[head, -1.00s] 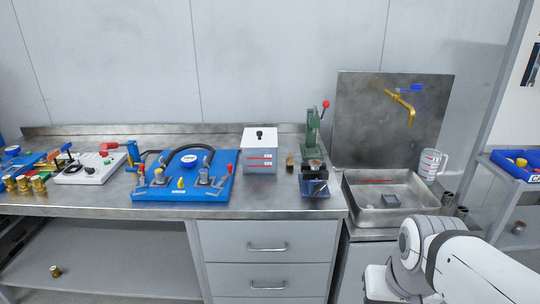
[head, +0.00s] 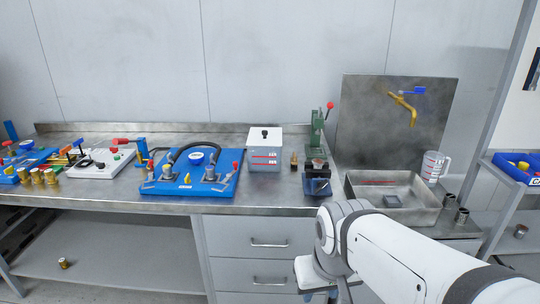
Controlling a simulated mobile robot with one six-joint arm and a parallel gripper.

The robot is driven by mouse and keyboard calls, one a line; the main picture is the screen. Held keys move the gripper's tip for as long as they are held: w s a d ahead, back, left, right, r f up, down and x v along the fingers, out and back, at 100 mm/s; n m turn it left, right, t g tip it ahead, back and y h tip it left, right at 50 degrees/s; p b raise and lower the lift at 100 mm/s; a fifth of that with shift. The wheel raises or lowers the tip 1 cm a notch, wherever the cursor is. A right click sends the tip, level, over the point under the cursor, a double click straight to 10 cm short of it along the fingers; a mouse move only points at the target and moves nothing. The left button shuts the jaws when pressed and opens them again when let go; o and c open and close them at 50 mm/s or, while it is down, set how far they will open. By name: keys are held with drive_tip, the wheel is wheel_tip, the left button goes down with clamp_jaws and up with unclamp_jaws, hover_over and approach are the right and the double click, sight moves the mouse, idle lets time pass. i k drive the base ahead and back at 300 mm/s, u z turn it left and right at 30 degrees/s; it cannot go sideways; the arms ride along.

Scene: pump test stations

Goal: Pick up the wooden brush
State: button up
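A small brown upright object (head: 294,160) stands on the steel bench between the white box and the green press. It may be the wooden brush, but it is too small to be sure. No other brush can be made out. My arm reaches in from the lower right, in front of the drawers and sink. Its end runs below the bottom edge of the head view, so my gripper's fingers do not show.
The white lidded box (head: 265,157) is left of the brown object; the green press (head: 316,135) with a red knob is right of it. A blue pump board (head: 187,190) lies further left. A steel sink (head: 425,213) and clear jug (head: 433,165) are at right.

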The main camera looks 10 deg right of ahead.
sight(295, 160)
drive_tip(key=z, duration=0.05)
drive_tip(key=i, duration=1.5)
drive_tip(key=u, duration=0.1)
